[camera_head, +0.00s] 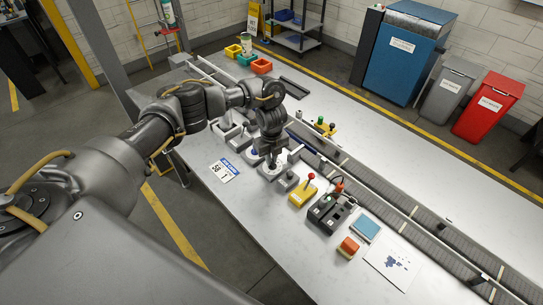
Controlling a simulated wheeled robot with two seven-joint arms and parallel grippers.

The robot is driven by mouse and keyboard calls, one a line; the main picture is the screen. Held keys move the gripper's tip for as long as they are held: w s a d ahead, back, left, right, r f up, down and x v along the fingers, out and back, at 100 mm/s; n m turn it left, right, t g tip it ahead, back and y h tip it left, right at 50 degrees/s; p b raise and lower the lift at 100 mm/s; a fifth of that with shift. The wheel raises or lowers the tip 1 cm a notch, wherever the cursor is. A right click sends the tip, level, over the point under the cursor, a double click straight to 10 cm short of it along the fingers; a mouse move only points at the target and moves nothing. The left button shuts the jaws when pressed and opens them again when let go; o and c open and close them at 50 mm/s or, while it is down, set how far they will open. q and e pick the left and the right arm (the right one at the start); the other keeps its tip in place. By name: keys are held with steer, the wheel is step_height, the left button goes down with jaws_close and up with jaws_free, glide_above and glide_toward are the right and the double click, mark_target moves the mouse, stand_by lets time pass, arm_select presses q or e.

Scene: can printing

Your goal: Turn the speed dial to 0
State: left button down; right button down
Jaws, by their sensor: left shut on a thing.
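My left arm reaches in from the left, and its gripper (272,160) points down over the row of control boxes. It is shut on the knob of the speed dial, whose pale base (266,173) shows just under the fingers. The fingers and wrist hide most of the knob, and I cannot read its setting. My right gripper is not in view.
Close beside the dial stand a small grey box (287,181) and a yellow box (300,196) with an upright red-topped lever. A dark control box (328,214) is farther right. A conveyor (390,203) runs behind. A printed card (224,170) lies left on the table.

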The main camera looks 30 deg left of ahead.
arm_select(q)
steer(key=shift+n, duration=0.5)
steer(key=c, duration=1.5)
jaws_free()
steer(key=shift+r, duration=0.55)
step_height(320, 180, up, 10)
steer(key=shift+f, duration=0.15)
